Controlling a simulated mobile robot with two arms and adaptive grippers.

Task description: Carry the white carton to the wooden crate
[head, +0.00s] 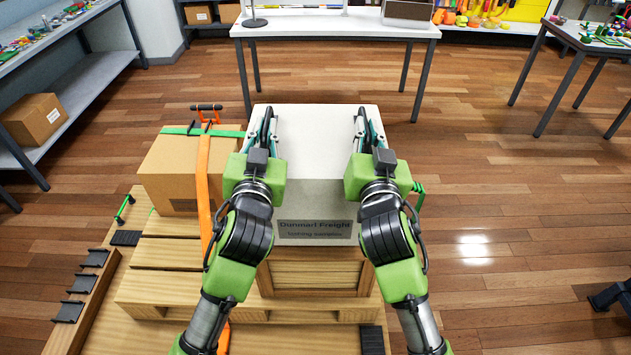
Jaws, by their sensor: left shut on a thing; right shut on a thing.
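The white carton (315,150) is upright in the middle of the head view, with a grey "Dunmarl Freight" label on its near face. My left gripper (267,128) is shut on the carton's left top edge. My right gripper (361,128) is shut on its right top edge. The wooden crate (314,278) shows directly below the carton's near face, on a wooden pallet (150,290). The carton hides the crate's top, so I cannot tell whether the carton rests on it or hangs above it.
A brown cardboard box (170,172) with an orange strap (203,185) and a green strap stands left of the carton. A white table (335,27) is ahead. A shelf (75,85) is at the left and another table (590,40) at the right. The floor right of the pallet is mostly clear.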

